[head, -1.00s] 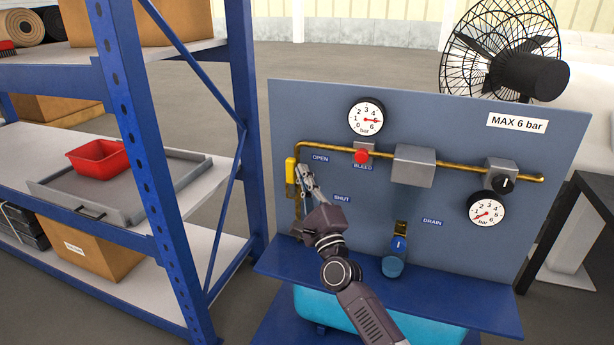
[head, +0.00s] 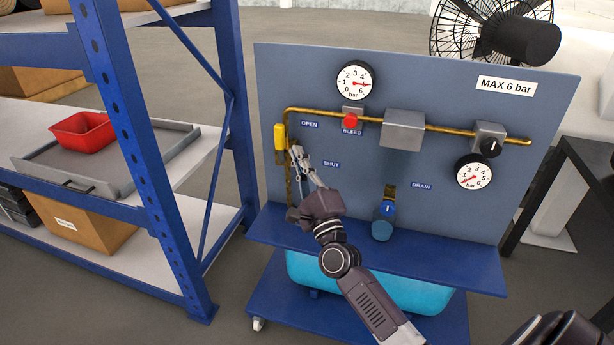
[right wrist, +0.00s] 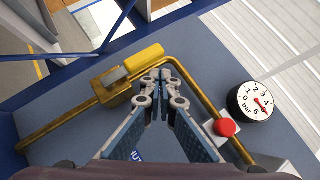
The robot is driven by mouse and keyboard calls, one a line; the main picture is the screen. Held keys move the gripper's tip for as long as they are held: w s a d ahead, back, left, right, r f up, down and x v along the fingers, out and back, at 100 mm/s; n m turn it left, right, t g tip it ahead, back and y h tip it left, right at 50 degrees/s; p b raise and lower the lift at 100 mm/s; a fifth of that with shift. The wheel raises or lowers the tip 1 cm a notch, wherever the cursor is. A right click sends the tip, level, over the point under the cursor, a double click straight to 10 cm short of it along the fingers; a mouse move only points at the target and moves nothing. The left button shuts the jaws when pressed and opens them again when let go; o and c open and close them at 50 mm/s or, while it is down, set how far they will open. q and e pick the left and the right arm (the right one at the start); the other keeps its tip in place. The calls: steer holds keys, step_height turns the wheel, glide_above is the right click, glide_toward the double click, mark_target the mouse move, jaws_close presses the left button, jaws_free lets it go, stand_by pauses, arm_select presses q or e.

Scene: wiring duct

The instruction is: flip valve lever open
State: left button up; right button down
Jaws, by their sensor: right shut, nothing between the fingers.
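The yellow valve lever (head: 280,143) stands upright beside the left vertical run of the brass pipe, near the OPEN label (head: 309,125). In the right wrist view the lever (right wrist: 143,57) lies parallel to the pipe, above the brass valve body (right wrist: 112,90). My right gripper (head: 297,151) is shut and empty, just right of the lever in the head view. Its fingertips also show in the right wrist view (right wrist: 161,76), in front of the pipe near the lever's end. Whether they touch anything cannot be told.
A red bleed button (head: 350,121), two gauges, a grey box (head: 403,130) and a blue drain handle (head: 384,211) are on the panel (head: 450,100). A blue shelf rack (head: 165,200) with a red bin (head: 82,131) stands at left. A fan (head: 500,38) stands behind.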

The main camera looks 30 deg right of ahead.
steer(key=v, duration=0.7)
stand_by(0.4)
